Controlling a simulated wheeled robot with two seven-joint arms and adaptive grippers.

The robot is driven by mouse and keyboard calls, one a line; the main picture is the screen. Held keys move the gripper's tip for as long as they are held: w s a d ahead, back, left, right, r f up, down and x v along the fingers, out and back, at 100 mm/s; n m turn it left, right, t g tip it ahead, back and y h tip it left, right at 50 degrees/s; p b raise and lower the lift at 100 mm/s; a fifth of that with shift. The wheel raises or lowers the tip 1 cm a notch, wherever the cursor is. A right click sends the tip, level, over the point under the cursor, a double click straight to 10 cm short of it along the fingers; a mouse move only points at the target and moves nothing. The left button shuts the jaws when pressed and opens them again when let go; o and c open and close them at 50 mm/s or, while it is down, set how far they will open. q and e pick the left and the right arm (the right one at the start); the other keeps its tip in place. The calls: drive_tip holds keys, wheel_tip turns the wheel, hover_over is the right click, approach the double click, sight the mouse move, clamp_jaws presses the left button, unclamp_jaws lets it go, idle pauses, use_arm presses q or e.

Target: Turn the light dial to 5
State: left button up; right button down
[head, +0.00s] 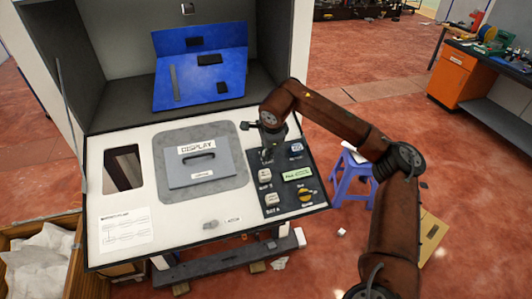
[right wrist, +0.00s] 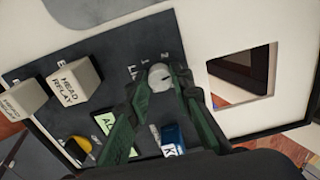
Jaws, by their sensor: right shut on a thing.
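The light dial (right wrist: 160,77) is a round pale knob on a dark control panel (right wrist: 115,58). In the right wrist view the small marks 1 and 2 show beside it; other marks are hidden or too small to read. My right gripper (right wrist: 162,88) has its two green fingers around the dial, shut on it. In the head view the same gripper (head: 267,153) reaches down to the upper left of the control panel and hides the dial. I cannot tell which number the dial points to. My left gripper is not in view.
The panel also has white relay blocks (right wrist: 75,82), a yellow knob (right wrist: 78,147), a green label (right wrist: 112,124) and a blue part (right wrist: 172,139) close to the fingers. A grey display cover (head: 199,166) lies left of it. A blue stool (head: 353,178) stands to the right.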

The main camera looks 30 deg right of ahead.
drive_tip(key=m, duration=0.3)
drive_tip(key=shift+w+m+b, duration=0.1)
drive_tip(key=shift+m+b, duration=0.3)
drive_tip(key=m, duration=0.3)
drive_tip(key=shift+r+m+b, duration=0.1)
drive_tip(key=shift+m+b, duration=0.2)
drive_tip(key=m, duration=0.3)
drive_tip(key=shift+m+b, duration=0.3)
drive_tip(key=shift+b, duration=0.05)
drive_tip(key=m, duration=0.3)
drive_tip(key=shift+d+m+b, duration=0.1)
drive_tip(key=shift+m+b, duration=0.2)
drive_tip(key=m+b, duration=0.1)
drive_tip(key=m, duration=0.5)
drive_tip(key=shift+r, duration=0.1)
drive_tip(key=m+b, duration=0.1)
drive_tip(key=m, duration=0.4)
drive_tip(key=shift+m, duration=0.4)
